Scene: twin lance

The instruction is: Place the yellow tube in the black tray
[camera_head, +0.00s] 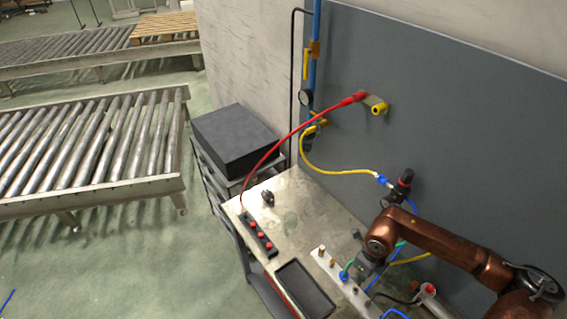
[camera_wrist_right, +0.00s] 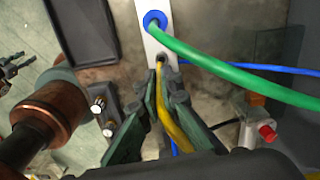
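The black tray (camera_head: 305,290) lies on the bench near its front edge; it also shows at the upper left of the right wrist view (camera_wrist_right: 82,50). The yellow tube (camera_wrist_right: 181,133) has its end at a hole in the white manifold block (camera_wrist_right: 157,40). My right gripper (camera_wrist_right: 164,92) has its fingers on both sides of the tube near that end, closed to a narrow gap that the tube seems to fill. In the head view my right gripper (camera_head: 365,265) is over the manifold, partly hidden. My left gripper (camera_wrist_right: 15,70) appears small at the wrist view's left edge.
A green tube (camera_wrist_right: 235,72) and a blue tube (camera_wrist_right: 250,68) run close beside my right gripper. A red-buttoned strip (camera_head: 258,236) stands left of the tray. Another yellow hose (camera_head: 335,170) hangs at the wall panel. A black box (camera_head: 235,140) stands behind the bench.

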